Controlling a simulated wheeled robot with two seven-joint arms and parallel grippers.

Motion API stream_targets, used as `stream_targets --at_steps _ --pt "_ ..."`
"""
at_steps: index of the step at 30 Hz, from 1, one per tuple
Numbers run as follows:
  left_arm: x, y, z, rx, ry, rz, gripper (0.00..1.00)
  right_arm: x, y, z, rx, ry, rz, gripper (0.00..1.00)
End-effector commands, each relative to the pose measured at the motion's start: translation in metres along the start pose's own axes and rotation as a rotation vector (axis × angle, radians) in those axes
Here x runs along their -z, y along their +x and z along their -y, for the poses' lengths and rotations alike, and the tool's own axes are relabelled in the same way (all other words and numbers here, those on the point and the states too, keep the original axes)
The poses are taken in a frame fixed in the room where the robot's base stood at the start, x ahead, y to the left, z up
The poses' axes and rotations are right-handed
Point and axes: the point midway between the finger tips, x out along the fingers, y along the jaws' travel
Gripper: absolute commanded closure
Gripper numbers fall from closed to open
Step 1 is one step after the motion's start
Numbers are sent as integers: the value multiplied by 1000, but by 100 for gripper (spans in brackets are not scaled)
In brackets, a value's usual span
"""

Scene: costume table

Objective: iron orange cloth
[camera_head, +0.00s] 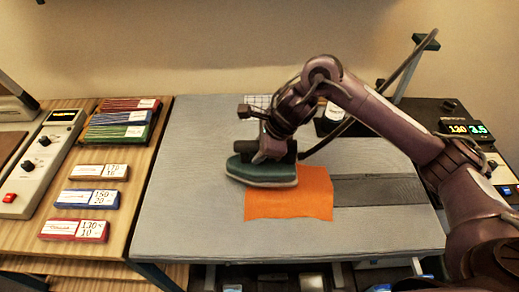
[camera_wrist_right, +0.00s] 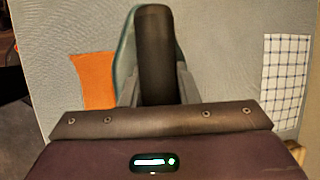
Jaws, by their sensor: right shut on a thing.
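The orange cloth (camera_head: 290,200) lies flat on the grey ironing board (camera_head: 190,195), and part of it shows in the right wrist view (camera_wrist_right: 94,82). A teal iron (camera_head: 262,176) with a dark handle (camera_wrist_right: 155,50) sits over the cloth's upper left part, its left end reaching past the cloth onto the board. The iron looks level; whether its sole touches the cloth I cannot tell. My right gripper (camera_head: 270,153) is shut on the iron's handle, and its fingertips are mostly hidden. My left gripper is out of view.
A dark grey strip (camera_head: 385,190) lies right of the cloth. A checked cloth (camera_wrist_right: 286,75) lies at the board's back. Labelled orange, blue and red blocks (camera_head: 74,229) and a left control panel (camera_head: 40,165) stand on wood. A lit display (camera_head: 467,128) is at right. The board's left side is clear.

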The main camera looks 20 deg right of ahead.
Motion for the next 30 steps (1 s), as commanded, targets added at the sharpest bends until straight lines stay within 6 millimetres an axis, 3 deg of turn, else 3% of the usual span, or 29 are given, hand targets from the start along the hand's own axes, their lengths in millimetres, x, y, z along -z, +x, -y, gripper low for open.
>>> stream_targets --at_steps 18,30 --pt "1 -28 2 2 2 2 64 -15 -33 6 10 9 2 100" --pt "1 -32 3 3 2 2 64 -17 -37 6 10 12 1 100"
